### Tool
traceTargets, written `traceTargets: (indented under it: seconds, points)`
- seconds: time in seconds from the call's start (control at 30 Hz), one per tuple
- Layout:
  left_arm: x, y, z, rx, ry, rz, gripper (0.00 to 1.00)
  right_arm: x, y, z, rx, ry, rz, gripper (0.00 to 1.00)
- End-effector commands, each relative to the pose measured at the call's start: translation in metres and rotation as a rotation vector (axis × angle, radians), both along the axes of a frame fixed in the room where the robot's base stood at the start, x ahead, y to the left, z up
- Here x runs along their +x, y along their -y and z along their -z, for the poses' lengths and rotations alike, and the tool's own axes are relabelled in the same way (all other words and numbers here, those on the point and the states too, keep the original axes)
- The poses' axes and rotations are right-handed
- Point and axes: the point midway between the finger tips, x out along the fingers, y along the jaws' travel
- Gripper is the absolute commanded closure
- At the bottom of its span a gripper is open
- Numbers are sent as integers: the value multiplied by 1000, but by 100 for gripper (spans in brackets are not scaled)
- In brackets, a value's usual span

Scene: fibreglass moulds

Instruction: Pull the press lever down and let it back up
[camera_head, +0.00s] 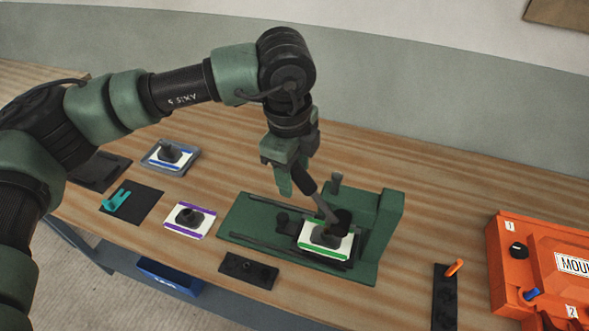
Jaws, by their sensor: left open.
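The green press (384,232) stands on the wooden table, with a flat base and an upright block at its right. Its lever (323,205), a dark bar with a thick black grip, slants up and left from the press. My left gripper (293,188) points down at the lever's upper end. Its jaws are open, with a finger beside the grip; I cannot tell whether they touch. A white plate with green edges (312,247) and a dark round piece on it lies on the press base under the lever. My right gripper is not in view.
A purple-edged plate (184,231), a blue-edged plate in a tray (151,165) and a dark mat with a teal piece (147,207) lie left. A black block (248,271) lies in front. An orange case (520,232) and a black strip (444,306) stand right.

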Motion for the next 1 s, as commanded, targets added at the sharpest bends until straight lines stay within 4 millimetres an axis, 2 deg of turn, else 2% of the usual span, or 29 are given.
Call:
traceTargets:
  seconds: [0.2,0.43,0.47,0.6,0.63,1.0]
  points:
    - [1,1,15,-1,-2,1,50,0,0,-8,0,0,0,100]
    - [1,1,17,-2,-1,1,50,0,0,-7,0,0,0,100]
    - [1,1,17,-2,-1,1,55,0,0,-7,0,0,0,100]
    - [1,1,17,-2,-1,2,94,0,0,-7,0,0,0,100]
    - [1,1,17,-2,-1,2,100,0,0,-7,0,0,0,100]
    - [1,1,16,-2,-1,2,100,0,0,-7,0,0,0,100]
